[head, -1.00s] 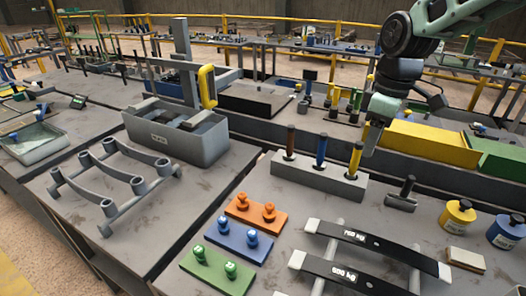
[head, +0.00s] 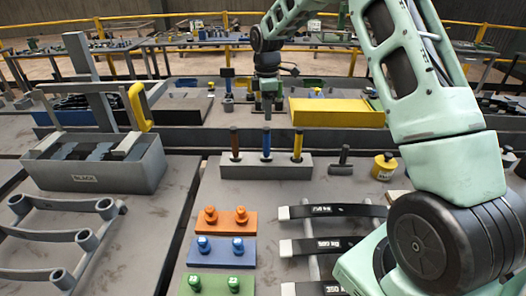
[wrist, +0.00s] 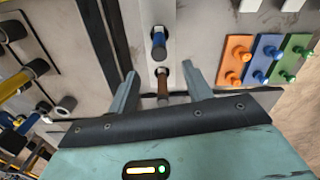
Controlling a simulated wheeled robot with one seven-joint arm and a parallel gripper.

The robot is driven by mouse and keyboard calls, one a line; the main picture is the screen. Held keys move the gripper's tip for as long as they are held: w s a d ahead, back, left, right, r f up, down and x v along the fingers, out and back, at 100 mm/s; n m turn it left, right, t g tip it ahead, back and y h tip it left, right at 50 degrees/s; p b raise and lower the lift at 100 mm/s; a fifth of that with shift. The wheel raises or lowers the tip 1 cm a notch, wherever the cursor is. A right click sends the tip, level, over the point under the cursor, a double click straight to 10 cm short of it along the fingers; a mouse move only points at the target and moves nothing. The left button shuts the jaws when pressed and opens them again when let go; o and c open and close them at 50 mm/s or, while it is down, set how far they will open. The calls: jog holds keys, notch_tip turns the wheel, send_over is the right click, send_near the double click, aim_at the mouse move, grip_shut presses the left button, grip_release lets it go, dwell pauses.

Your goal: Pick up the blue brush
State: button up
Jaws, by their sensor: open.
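The blue brush (head: 266,143) stands upright in the middle of a grey block (head: 264,172), between a brown brush (head: 235,142) and a yellow brush (head: 298,145). My gripper (head: 267,108) points down above the blue brush in the head view, apart from it. In the wrist view, the open fingers (wrist: 164,80) frame the brown brush (wrist: 163,90), with the blue brush (wrist: 158,42) just beyond the fingertips. Nothing is held. The lower ends of the brushes are hidden in the block.
Orange, blue and green peg plates (head: 225,221) lie in front of the block. A grey bin (head: 100,172) with a yellow handle stands left. A dark T-shaped tool (head: 341,161) and a yellow pot (head: 384,166) are right. A yellow bin (head: 338,112) is behind.

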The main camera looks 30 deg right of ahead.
aim_at(267, 139)
notch_tip(267, 139, down, 7)
jog(key=shift+r+p, duration=0.2)
jog(key=shift+p, duration=0.75)
jog(key=shift+d+f+p, duration=0.1)
jog(key=shift+f+p, duration=1.4)
jog(key=shift+f, duration=1.25)
jog(key=c, duration=1.1)
